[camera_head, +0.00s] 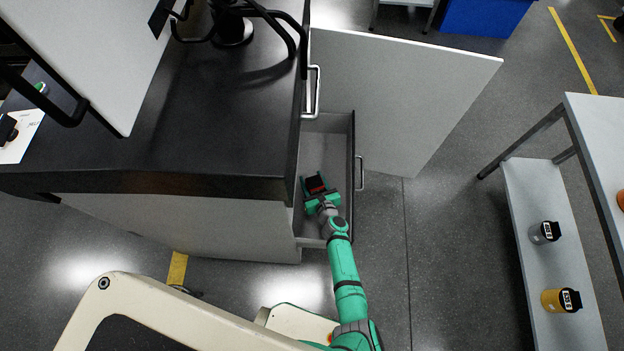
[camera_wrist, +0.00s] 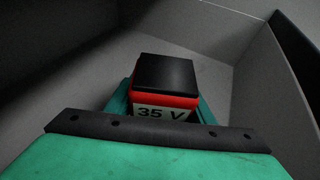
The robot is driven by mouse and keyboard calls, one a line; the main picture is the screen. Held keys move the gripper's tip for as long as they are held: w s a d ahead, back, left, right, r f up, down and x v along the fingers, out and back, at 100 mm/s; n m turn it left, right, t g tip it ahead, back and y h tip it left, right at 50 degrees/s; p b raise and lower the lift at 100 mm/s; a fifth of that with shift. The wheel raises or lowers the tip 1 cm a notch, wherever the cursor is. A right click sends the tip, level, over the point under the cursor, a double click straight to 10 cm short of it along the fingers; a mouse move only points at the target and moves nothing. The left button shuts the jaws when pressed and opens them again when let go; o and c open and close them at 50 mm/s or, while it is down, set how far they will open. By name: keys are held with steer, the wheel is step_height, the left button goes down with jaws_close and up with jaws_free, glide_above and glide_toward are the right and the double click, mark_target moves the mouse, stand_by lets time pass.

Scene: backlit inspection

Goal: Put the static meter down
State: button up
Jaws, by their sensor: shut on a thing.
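The static meter (camera_head: 315,183) is a small black and red block in the open drawer (camera_head: 328,141). In the wrist view the meter (camera_wrist: 166,74) shows a black top, a red band and a white label reading "35 V". My gripper (camera_head: 318,188) is inside the drawer and shut on the meter, with a teal finger on each side of it in the wrist view (camera_wrist: 160,97). The meter's lower part is hidden by my gripper, so I cannot tell whether it touches the drawer floor.
The dark counter (camera_head: 200,130) overhangs the drawer's left side. An open cabinet door (camera_head: 410,95) stands behind and right of it. A shelf rack (camera_head: 545,200) with a grey jar (camera_head: 543,232) and a yellow jar (camera_head: 560,300) is at the right. The drawer floor around the meter looks bare.

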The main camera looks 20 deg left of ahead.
mark_target(317, 191)
steer(key=shift+f, duration=0.3)
steer(key=o, duration=1.2)
steer(key=shift+s+f, duration=0.1)
steer(key=shift+r, duration=0.45)
steer(key=shift+s+d+r, duration=0.25)
steer(key=shift+d+r, duration=0.2)
steer(key=v, duration=1.1)
steer(key=shift+s+a, duration=0.1)
steer(key=shift+a, duration=0.15)
